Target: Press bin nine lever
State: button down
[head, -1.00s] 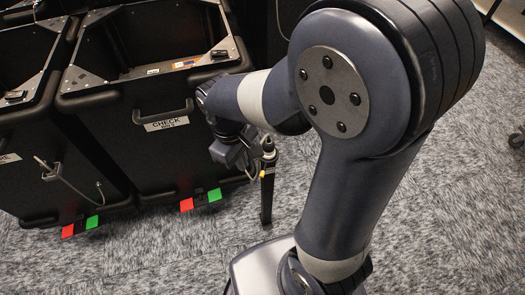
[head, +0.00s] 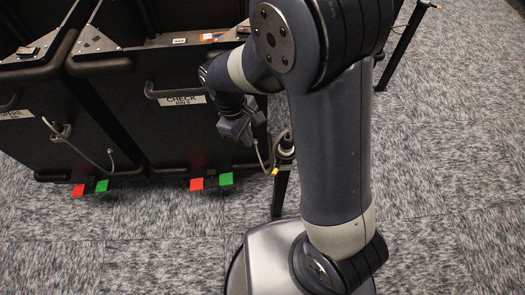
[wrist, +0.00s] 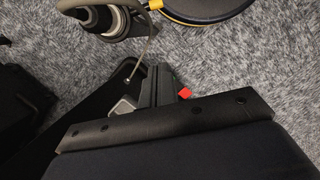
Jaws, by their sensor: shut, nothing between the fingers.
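Two black bins stand side by side at the left in the head view. The nearer one (head: 190,130) has a front label reading "CHECK" with a second line I cannot read surely. At its foot are a red tab (head: 197,184) and a green tab (head: 226,179); the other bin has a similar red tab (head: 78,190) and green tab (head: 101,185). I cannot tell which is bin nine. My gripper (head: 238,130) is shut and empty, hanging low before the nearer bin's right side, above the tabs. In the wrist view, a red patch (wrist: 185,93) shows beside the gripper (wrist: 155,85).
A black post with a cable (head: 283,160) stands just right of my gripper. The other bin (head: 45,140) has a cable hanging on its front. Grey carpet (head: 440,190) is clear at the right and in front.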

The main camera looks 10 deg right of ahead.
aim_at(277, 167)
jog(key=s+d+f+b, duration=0.1)
jog(key=s+d+f, duration=0.2)
jog(key=d+f, duration=0.2)
jog(key=x, duration=0.3)
jog(key=shift+f+b, duration=0.3)
jog(key=shift+b, duration=0.05)
jog(key=shift+s+d+n, duration=0.15)
jog(key=shift+s+n, duration=0.25)
jog(key=shift+n, duration=0.3)
jog(key=s+d+n+t+p, duration=0.1)
jog(key=s+d+n+t, duration=0.1)
jog(key=d+n, duration=0.4)
jog(key=shift+n+t, duration=0.4)
jog(key=shift+n, duration=2.1)
jog(key=shift+s+d, duration=0.1)
